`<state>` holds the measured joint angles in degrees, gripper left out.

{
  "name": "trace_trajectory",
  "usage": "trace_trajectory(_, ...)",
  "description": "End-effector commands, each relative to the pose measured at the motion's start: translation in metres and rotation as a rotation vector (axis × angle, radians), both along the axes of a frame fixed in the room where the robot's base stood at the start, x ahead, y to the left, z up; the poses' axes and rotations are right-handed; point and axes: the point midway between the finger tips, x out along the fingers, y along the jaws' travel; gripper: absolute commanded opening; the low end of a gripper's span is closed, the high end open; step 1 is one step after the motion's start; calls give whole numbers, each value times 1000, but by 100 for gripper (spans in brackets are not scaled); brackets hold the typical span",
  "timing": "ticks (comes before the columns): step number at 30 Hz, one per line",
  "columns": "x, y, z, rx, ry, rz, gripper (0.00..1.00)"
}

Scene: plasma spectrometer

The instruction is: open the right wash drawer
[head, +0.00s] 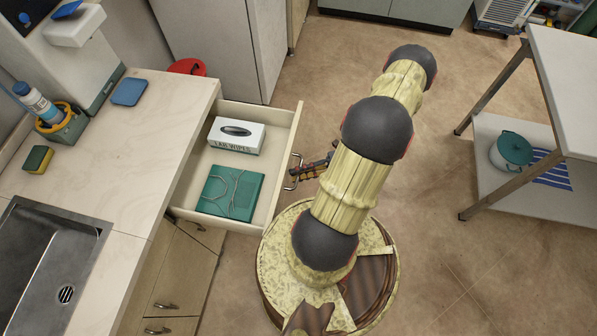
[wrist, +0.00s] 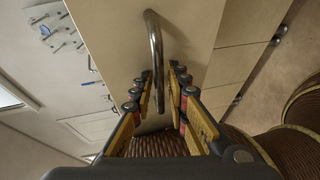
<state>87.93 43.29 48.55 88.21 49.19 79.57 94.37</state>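A drawer (head: 270,115) at the end of the pale counter stands pulled far out. A white lab wipes box (head: 237,135) and a green book (head: 231,193) with thin wire-like loops on it lie inside. Its curved metal handle (head: 292,171) is on the drawer front and also shows in the wrist view (wrist: 155,50). My gripper (head: 308,172) is at the handle. In the wrist view, its two fingers (wrist: 161,75) stand apart on either side of the handle bar, with small gaps visible. Whether either finger touches the bar is unclear.
Closed cabinet fronts (head: 186,270) are below the counter, with a sink (head: 45,265) on top.

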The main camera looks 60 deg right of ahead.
Motion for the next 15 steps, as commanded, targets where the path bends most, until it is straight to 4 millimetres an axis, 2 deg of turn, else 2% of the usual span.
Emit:
trace_trajectory(8,-5,-5,2,-2,-1,-2,16)
trace_trajectory(15,-35,-34,8,-4,-1,-4,16)
